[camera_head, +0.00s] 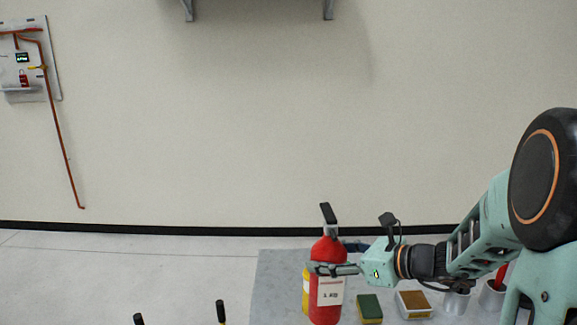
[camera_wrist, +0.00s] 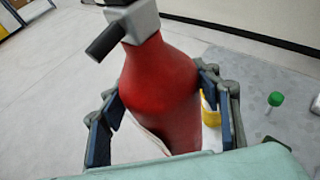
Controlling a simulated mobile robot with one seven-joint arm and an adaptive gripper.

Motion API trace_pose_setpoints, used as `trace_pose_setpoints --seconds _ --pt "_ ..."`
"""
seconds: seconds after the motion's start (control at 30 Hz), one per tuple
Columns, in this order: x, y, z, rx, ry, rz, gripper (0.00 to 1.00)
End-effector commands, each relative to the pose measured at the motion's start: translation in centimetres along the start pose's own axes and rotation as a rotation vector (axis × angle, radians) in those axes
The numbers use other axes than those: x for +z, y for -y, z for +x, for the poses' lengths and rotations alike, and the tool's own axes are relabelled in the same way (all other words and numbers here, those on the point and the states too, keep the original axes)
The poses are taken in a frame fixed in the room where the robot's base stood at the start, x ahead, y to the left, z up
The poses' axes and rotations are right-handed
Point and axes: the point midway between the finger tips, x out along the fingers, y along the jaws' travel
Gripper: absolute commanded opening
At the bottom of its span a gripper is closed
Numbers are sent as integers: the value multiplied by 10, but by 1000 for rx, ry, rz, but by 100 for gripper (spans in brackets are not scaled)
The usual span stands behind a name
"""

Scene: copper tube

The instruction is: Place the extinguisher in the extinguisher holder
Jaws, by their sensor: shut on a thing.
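The red extinguisher (camera_head: 327,283) stands upright at the table, with a white label reading 1 KG and a black handle on top. My gripper (camera_head: 335,268) reaches it from the right and is shut around its upper body. In the wrist view the extinguisher (camera_wrist: 162,90) fills the middle, with a finger of my gripper (camera_wrist: 165,105) on each side of it. Its lower end is hidden there. I cannot tell whether its base touches the table. No extinguisher holder can be clearly made out in either view.
Something yellow (camera_head: 305,290) is behind the extinguisher. A panel with copper tubing (camera_head: 66,150) hangs on the left wall.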

Motion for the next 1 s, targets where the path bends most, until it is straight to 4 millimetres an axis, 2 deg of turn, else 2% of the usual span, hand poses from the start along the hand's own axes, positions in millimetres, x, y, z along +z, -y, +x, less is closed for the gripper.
trace_pose_setpoints --seconds 0.1,0.2,0.47,0.83,1.0 --pt "-30 2 -11 24 6 -7 0" --pt "-50 0 -18 42 7 -15 0" --pt "-90 -7 -34 74 7 -32 0" --pt "-119 -7 -19 72 7 -35 0" --pt "-144 -7 -9 72 7 -34 0"
